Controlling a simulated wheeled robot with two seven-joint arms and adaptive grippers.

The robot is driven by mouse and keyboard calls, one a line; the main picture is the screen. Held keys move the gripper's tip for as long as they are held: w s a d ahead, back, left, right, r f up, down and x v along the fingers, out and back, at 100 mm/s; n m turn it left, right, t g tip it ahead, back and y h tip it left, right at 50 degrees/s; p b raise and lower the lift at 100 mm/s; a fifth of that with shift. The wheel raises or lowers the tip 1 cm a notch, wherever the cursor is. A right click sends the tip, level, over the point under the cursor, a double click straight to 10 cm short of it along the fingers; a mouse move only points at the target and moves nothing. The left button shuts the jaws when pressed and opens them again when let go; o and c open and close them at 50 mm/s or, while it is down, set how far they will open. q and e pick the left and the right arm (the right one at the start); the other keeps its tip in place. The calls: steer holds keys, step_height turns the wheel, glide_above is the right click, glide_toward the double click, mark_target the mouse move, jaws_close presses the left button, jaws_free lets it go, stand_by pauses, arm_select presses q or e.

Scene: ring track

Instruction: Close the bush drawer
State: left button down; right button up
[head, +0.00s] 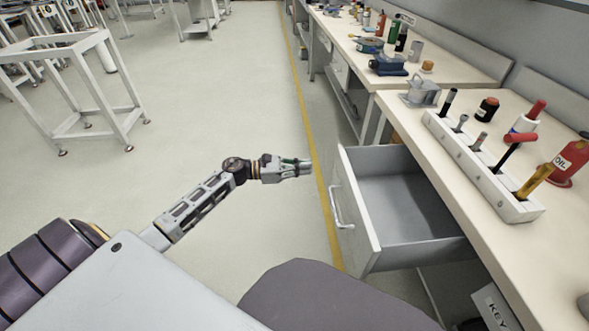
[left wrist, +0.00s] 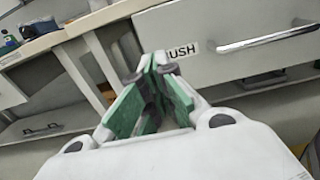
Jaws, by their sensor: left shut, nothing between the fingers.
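The bush drawer (head: 358,225) is pulled out from under the workbench, and its grey inside looks empty. Its front faces left in the head view, with a light bar handle (head: 338,206). My left gripper (head: 306,167) is shut and empty, in front of the drawer's front near its far end, with a small gap apparent. In the left wrist view the fingers (left wrist: 155,65) point at the drawer front (left wrist: 235,62), beside a label (left wrist: 183,49) whose letters "USH" show; the fingers hide the rest. The handle (left wrist: 268,37) is to their right. My right gripper is out of view.
A white rack (head: 480,170) of tools stands on the workbench (head: 545,245) above the drawer. A white frame table (head: 80,75) stands far left. The floor between is clear.

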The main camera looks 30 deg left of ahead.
mark_target(336, 165)
arm_select(q)
steer(key=x, duration=0.5)
steer(key=shift+w+d+b, duration=0.2)
steer(key=shift+d+b, duration=0.1)
steer(key=shift+b, duration=0.1)
steer(key=shift+x, duration=0.9)
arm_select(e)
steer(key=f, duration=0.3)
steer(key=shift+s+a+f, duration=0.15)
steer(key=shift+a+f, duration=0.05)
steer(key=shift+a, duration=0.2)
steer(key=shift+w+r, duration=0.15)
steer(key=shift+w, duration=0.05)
arm_select(q)
steer(key=shift+w+d, duration=0.1)
